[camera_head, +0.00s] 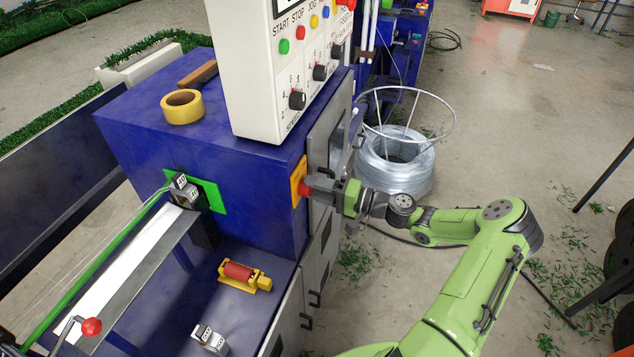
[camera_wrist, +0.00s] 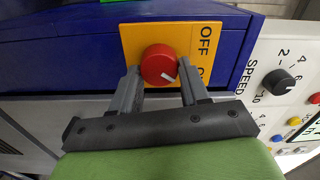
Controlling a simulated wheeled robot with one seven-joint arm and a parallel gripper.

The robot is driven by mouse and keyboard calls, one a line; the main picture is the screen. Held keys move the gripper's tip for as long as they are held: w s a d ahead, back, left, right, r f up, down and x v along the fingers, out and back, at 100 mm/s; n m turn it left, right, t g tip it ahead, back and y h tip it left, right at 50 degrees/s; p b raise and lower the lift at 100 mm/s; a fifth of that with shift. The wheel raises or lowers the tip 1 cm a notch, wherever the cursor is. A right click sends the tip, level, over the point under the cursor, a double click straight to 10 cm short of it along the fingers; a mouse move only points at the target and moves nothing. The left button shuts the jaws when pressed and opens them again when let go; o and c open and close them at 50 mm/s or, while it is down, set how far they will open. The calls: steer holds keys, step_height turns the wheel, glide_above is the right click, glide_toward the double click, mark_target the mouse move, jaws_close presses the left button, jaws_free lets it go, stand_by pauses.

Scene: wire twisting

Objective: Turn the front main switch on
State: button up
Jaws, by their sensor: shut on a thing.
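The front main switch is a red round knob (camera_wrist: 159,64) on a yellow plate (camera_wrist: 133,38) fixed to the blue machine. In the wrist view the plate reads OFF, with a second label partly hidden behind a finger. A small mark on the knob's face lies toward its lower right. My gripper (camera_wrist: 158,74) is shut on the knob, one finger on each side. In the head view my gripper (camera_head: 312,188) reaches the yellow plate (camera_head: 298,177) from the right, and the knob (camera_head: 303,188) shows only partly.
A white control box (camera_head: 262,75) with buttons and dials stands on the blue machine (camera_head: 150,130). A yellow tape roll (camera_head: 182,107) lies on top. A wire coil (camera_head: 395,168) stands on the floor behind my gripper. Open floor (camera_head: 520,120) lies to the right.

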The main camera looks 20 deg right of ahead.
steer(key=shift+m+p, duration=0.45)
steer(key=shift+m, duration=0.45)
steer(key=shift+f, duration=0.1)
steer(key=o, duration=1)
steer(key=v, duration=1.5)
steer(key=shift+s+d+b, duration=0.25)
steer(key=shift+s+b, duration=0.05)
steer(key=shift+b, duration=0.1)
steer(key=shift+a, duration=0.1)
